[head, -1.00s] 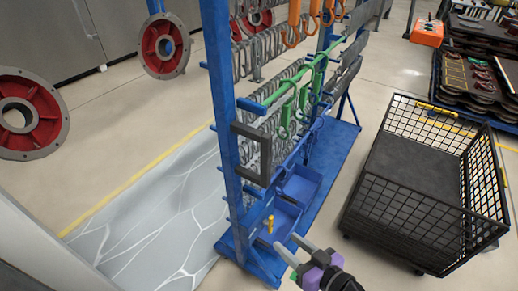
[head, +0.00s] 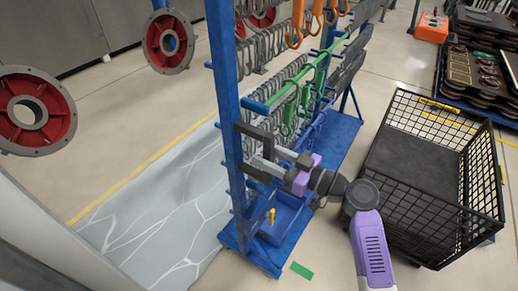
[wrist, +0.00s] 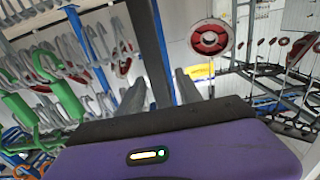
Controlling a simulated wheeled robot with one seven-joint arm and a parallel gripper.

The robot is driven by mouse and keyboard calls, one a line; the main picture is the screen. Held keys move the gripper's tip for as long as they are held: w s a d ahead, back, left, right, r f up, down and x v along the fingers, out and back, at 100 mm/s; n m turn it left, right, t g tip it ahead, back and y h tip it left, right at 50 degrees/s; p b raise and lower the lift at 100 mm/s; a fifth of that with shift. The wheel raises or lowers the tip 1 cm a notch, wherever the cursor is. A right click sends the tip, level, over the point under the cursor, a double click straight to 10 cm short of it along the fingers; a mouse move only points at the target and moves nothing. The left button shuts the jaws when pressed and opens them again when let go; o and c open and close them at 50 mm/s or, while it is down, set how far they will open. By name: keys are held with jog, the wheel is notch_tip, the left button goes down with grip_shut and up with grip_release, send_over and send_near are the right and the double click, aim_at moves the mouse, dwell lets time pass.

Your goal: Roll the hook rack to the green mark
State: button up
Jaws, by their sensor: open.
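The hook rack (head: 229,115) is a tall blue frame with rows of grey, green and orange hooks, standing upright left of centre in the head view. A dark C-shaped handle (head: 242,146) sticks out from its near post. My gripper (head: 263,162) is open, its two grey fingers pointing left at the handle; I cannot tell whether they touch it. In the wrist view, a blue post (wrist: 160,45) shows beyond the spread fingers (wrist: 159,92). The green mark (head: 301,270) is a short strip on the floor, right of the rack's near foot.
A black wire cart (head: 385,205) stands close on the right, near my arm. A small yellow part (head: 271,216) sits low on the rack. Red round flanges (head: 32,110) hang at the left. Pale sheeting (head: 165,225) and a yellow line (head: 125,180) cover floor behind the rack.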

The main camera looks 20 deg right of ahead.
jog(key=shift+x, duration=1.5)
jog(key=shift+c, duration=0.4)
grip_shut()
jog(key=shift+f, duration=0.1)
